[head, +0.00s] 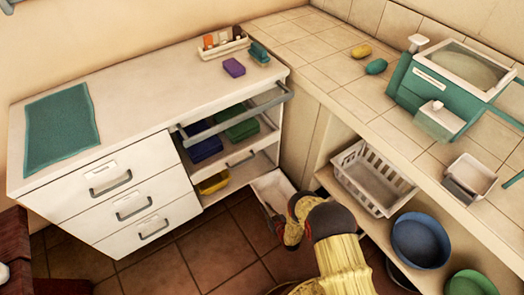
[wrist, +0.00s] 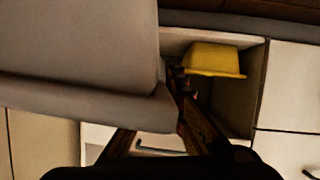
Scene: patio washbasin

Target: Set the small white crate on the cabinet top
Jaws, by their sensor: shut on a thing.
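The small white crate (head: 270,188) is low in front of the right end of the cabinet, below the level of its top. My gripper (head: 288,216) is shut on the crate's near side in the head view, and my arm hides part of it. In the wrist view the crate (wrist: 80,55) fills the upper left as a large pale wall with a thick rim, between the fingers of my gripper (wrist: 160,125). The white cabinet top (head: 150,90) is up and to the left, with a wide bare middle.
On the cabinet top are a green mat (head: 60,125), a purple block (head: 234,68), a teal box (head: 260,52) and a filled white tray (head: 222,46). A rail (head: 235,108) juts from the cabinet's open section. A white basket (head: 350,165) stands under the tiled counter at right.

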